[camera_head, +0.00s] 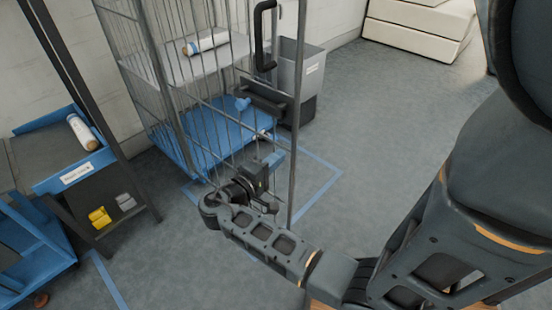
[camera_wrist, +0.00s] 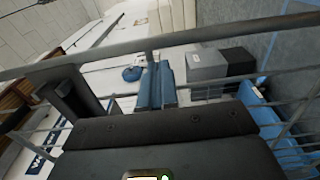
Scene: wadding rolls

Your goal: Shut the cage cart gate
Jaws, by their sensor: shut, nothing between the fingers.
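The cage cart has wire sides and a blue base (camera_head: 222,135) in the head view. Its barred gate (camera_head: 297,100) stands at an angle out from the cart, with its free post over the floor near the blue floor marking. A black latch block (camera_head: 265,101) sits on the gate. My gripper (camera_head: 274,158) is low at the gate, close to the bars and left of the free post. Its fingers are together and hold nothing.
A wadding roll (camera_head: 206,42) lies on the cart's shelf. A grey bin (camera_head: 298,68) stands behind the gate. At left is a rack with another roll (camera_head: 82,132) and yellow item (camera_head: 99,217). Floor at right is clear beyond my arm.

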